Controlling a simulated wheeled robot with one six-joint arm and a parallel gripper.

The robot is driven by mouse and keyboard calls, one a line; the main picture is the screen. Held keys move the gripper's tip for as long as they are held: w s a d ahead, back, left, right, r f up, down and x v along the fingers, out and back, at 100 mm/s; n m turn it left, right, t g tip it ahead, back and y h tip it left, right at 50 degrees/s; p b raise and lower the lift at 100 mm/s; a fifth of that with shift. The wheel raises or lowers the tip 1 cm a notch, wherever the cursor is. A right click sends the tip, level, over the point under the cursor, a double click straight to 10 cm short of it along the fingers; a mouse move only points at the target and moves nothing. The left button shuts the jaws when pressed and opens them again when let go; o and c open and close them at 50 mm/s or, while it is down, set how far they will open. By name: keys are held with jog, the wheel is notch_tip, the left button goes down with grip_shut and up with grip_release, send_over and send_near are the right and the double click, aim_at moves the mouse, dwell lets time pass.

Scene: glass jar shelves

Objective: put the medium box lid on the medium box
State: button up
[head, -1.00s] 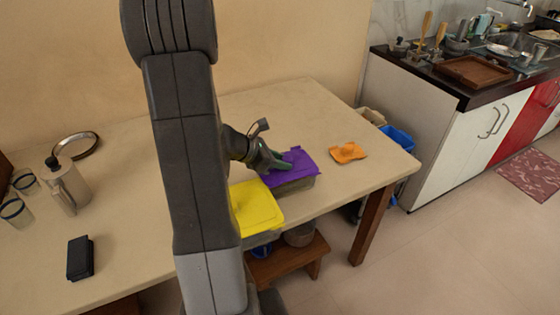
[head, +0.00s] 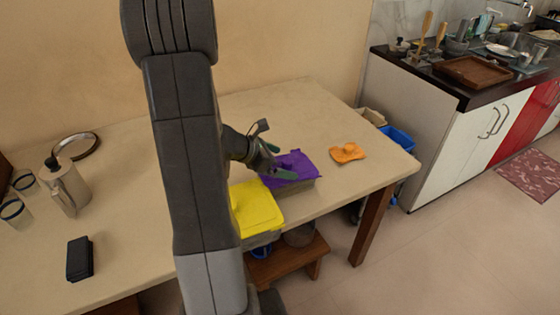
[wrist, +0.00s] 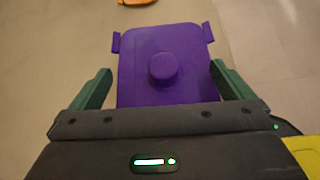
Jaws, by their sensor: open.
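The purple lid (head: 295,164), which I take to be the medium box lid, lies on top of a clear grey box (head: 297,187), which I take to be the medium box. In the wrist view the purple lid (wrist: 166,58) shows a round knob and side tabs, and looks about square on; the box beneath is hidden there. My gripper (head: 278,166) is open at the lid's near left edge. In the wrist view my gripper (wrist: 160,88) has one green finger on each side of the lid, apart from its knob.
A yellow lid (head: 256,207) tops another box just left of the purple one. An orange lid (head: 348,153) lies on the table (head: 330,118) to the right.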

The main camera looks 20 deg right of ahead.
jog(key=shift+p+v, duration=2)
jog(key=shift+v, duration=1.5)
jog(key=shift+r, duration=0.1)
jog(key=p+v, duration=0.1)
jog(key=v, duration=1.2)
jog(key=shift+a+r, duration=0.2)
jog(key=shift+a, duration=0.1)
jog(key=shift+d+f, duration=0.1)
jog(key=shift+d, duration=0.05)
jog(key=b+x, duration=0.1)
jog(key=x, duration=1.3)
